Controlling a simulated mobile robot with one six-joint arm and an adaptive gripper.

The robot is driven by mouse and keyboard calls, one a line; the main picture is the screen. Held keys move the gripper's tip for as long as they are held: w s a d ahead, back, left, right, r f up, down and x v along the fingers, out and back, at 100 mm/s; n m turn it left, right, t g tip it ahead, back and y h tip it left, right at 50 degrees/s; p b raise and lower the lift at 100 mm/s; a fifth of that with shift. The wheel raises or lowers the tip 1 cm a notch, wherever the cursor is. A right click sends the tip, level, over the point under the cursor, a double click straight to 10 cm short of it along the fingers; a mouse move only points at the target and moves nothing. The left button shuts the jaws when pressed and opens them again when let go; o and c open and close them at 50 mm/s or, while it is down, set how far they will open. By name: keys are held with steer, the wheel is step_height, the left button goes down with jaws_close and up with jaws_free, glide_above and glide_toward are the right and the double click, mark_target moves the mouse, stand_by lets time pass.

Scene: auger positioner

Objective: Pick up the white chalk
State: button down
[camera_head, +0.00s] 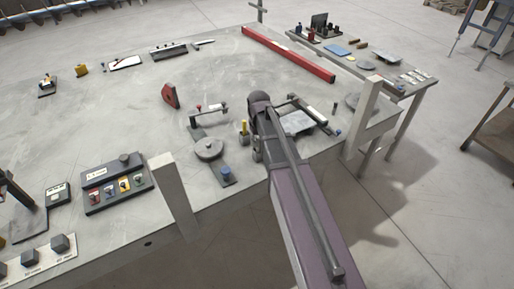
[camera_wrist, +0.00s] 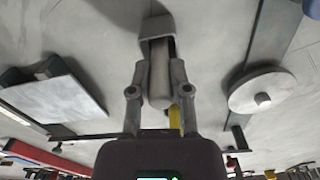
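My gripper (camera_wrist: 159,74) reaches down over the worktable's near edge, with its two fingers apart in the wrist view. A pale, rounded bar (camera_wrist: 159,82) shows between the fingertips; it looks like the white chalk, but I cannot be sure. Its upper end in the picture meets a grey bracket-like piece (camera_wrist: 156,24). I cannot tell whether the fingers press on the bar. In the head view my gripper is mostly hidden behind my own arm, and I cannot make out the chalk there.
A round grey disc (camera_head: 208,149) stands left of my arm, also in the wrist view (camera_wrist: 262,91). A plate in a dark frame (camera_head: 298,122) lies close on the right. A yellow piece (camera_head: 244,127) stands beside my gripper. White posts (camera_head: 174,195) rise at the table's near edge.

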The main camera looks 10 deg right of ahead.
steer(key=shift+r, duration=0.15)
stand_by(0.3)
step_height(320, 180, up, 10)
steer(key=p, duration=1)
steer(key=shift+f, duration=0.2)
steer(key=shift+d, duration=0.1)
steer(key=shift+w+d+r, duration=0.1)
steer(key=shift+w+d, duration=0.05)
steer(key=shift+w, duration=0.05)
steer(key=w+d+r+p, duration=0.1)
steer(key=w+d, duration=0.2)
steer(key=d, duration=0.3)
steer(key=w+d+r+p, duration=0.2)
steer(key=w+d, duration=0.2)
steer(key=d, duration=0.3)
steer(key=shift+d, duration=0.2)
steer(key=shift+f, duration=0.15)
